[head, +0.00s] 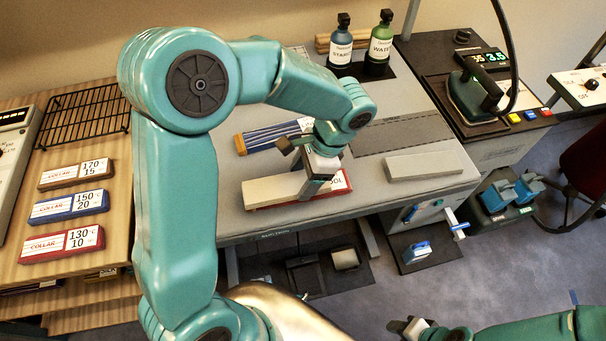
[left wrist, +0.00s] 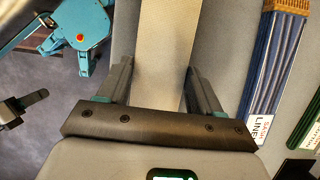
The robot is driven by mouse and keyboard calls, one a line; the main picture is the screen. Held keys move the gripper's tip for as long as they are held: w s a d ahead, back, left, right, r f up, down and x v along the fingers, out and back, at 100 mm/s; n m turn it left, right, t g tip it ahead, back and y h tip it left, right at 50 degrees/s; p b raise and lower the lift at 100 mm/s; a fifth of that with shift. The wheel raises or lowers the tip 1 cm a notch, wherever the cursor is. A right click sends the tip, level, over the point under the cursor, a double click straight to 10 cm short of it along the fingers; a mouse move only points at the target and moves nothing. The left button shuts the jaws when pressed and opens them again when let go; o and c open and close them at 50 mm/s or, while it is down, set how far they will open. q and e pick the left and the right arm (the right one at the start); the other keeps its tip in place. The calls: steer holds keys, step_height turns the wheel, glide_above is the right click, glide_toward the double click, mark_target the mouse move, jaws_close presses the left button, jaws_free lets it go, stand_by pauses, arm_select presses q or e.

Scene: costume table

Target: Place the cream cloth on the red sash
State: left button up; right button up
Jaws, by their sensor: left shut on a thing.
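The cream cloth (head: 272,189) is a long, flat, pale strip on the grey table. My left gripper (head: 314,186) is shut on it near its right end. In the left wrist view the cream cloth (left wrist: 158,55) runs between the two fingers (left wrist: 160,88). The red sash (head: 342,184) shows as a red edge along the front and right of the cloth, with a white label end. The cloth covers most of it and looks lined up over it. I cannot tell whether they touch. My right gripper (head: 412,327) is at the bottom, away from the table; its jaws are unclear.
A blue sash (head: 262,138) lies behind the cloth, and a green sash (left wrist: 308,118) lies beside the blue one. A pale grey block (head: 424,165) is at the right. Two bottles (head: 341,45) and an iron (head: 474,95) stand farther back. The table front between cloth and block is clear.

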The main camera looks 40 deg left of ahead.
arm_select(q)
steer(key=shift+s, duration=0.1)
steer(key=o, duration=1)
steer(key=shift+f, duration=0.1)
steer(key=shift+o, duration=0.2)
steer(key=shift+r, duration=0.3)
steer(key=v, duration=1.1)
steer(key=shift+d+r, duration=0.2)
steer(key=shift+r, duration=0.15)
